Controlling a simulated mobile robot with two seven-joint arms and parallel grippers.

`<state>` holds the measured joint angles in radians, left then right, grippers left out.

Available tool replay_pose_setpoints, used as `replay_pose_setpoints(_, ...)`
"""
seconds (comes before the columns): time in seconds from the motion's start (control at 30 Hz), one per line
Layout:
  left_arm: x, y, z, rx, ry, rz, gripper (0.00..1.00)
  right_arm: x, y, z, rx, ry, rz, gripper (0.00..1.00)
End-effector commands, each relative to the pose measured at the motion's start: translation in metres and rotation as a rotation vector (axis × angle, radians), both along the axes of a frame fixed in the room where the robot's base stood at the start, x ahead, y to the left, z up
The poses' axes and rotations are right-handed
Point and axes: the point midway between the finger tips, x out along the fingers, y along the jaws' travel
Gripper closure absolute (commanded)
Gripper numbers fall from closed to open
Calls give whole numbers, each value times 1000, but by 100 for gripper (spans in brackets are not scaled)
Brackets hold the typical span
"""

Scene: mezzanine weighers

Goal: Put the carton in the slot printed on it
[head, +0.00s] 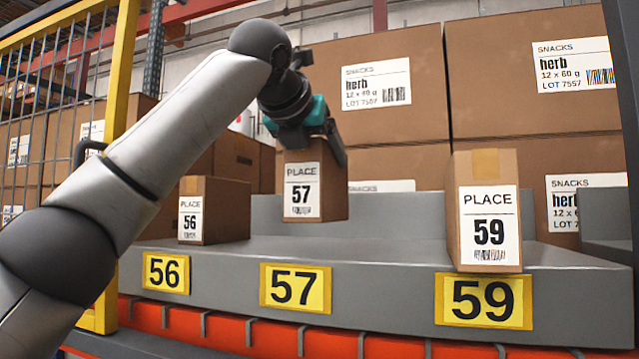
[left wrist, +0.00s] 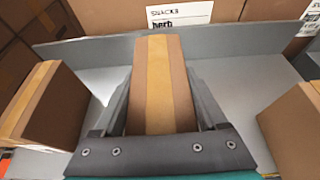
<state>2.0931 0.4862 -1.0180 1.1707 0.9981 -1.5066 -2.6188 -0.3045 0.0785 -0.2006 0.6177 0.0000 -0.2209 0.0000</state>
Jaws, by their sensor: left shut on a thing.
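The carton labelled PLACE 57 (head: 302,190) is held upright in my left gripper (head: 312,140), whose fingers clasp its sides. In the head view it hangs above the grey shelf (head: 380,255), over the yellow 57 plate (head: 295,288). The left wrist view shows its taped top (left wrist: 160,80) between the two fingers (left wrist: 160,100). A carton labelled 56 (head: 212,210) stands on the shelf to the left, above the 56 plate (head: 166,272). A carton labelled 59 (head: 487,215) stands to the right, above the 59 plate (head: 483,301). My right gripper is not in view.
Large snack boxes (head: 390,90) are stacked behind the shelf's raised back wall (head: 390,217). A yellow post (head: 122,70) and wire mesh stand at the left. An orange beam (head: 240,335) runs below the shelf front. The shelf between cartons 56 and 59 is clear.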

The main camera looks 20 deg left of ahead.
Motion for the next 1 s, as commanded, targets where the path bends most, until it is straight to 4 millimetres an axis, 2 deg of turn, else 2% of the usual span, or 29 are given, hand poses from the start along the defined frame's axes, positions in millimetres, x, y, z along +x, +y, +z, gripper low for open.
replay_pose_setpoints(0.17, -1, 0, -5, -2, -6, -1, 100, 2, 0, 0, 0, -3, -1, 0)
replay_pose_setpoints(0.53, -1, 0, -38, -1, -6, -2, 100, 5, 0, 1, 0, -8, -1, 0)
replay_pose_setpoints(0.97, -1, 0, -43, -2, -6, -1, 100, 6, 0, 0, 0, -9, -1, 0)
replay_pose_setpoints(1.0, 0, 0, -44, -1, -1, -1, 21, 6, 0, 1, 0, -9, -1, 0)
